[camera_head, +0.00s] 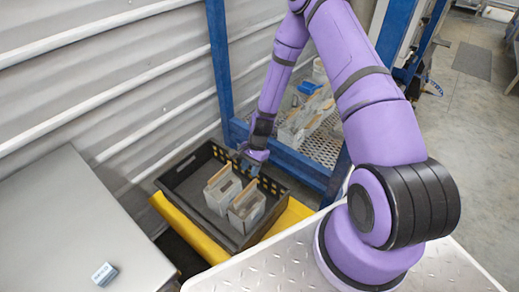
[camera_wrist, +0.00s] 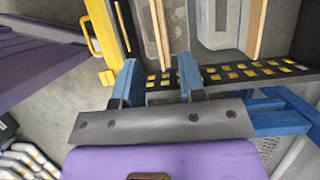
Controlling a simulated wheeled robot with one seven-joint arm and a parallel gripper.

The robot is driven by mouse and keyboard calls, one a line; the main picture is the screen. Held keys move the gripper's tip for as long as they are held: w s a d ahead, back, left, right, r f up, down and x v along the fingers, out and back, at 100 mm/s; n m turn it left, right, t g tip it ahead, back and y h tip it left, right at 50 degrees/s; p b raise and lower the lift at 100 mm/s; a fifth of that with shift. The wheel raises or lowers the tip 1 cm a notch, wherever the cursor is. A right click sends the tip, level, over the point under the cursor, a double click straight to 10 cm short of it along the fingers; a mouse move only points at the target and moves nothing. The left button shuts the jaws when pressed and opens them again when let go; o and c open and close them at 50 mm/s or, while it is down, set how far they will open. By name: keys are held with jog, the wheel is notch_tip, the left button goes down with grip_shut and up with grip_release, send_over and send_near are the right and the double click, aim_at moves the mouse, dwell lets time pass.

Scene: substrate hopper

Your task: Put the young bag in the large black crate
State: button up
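The large black crate (camera_head: 192,178) stands left of the blue frame; its slotted wall shows in the wrist view (camera_wrist: 270,74). Two pale grey bags with tan wooden strips at their tops stand upright in it, a left bag (camera_head: 222,199) and a right bag (camera_head: 248,212). Parts of both, with their strips, show at the top of the wrist view (camera_wrist: 218,20). I cannot tell which bag is the young one. My gripper (camera_wrist: 159,82) is open, with nothing visible between its blue fingers. In the head view it is at the crate's far right wall, behind the bags.
Several similar bags (camera_head: 305,122) stand on a mesh shelf inside the blue frame (camera_head: 285,158). A yellow support (camera_head: 195,228) lies under the crate. A grey table (camera_head: 70,225) at left bears a small blue-and-white box (camera_head: 104,274). A corrugated wall rises behind.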

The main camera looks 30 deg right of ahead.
notch_tip(320, 180, up, 34)
jog(key=d+n+t+h, duration=0.3)
jog(key=n, duration=0.4)
jog(key=s+r+n+t+h, duration=0.1)
jog(key=s+r+n+t, duration=0.15)
jog(key=s+r, duration=0.95)
jog(key=s+r+n+t, duration=0.1)
jog(key=s+r+n, duration=0.3)
jog(key=s+r, duration=0.5)
jog(key=s, duration=0.3)
jog(key=shift+s+d, duration=0.25)
jog(key=shift+s, duration=0.05)
jog(key=shift+a+r+t, duration=0.1)
jog(key=shift+t, duration=0.15)
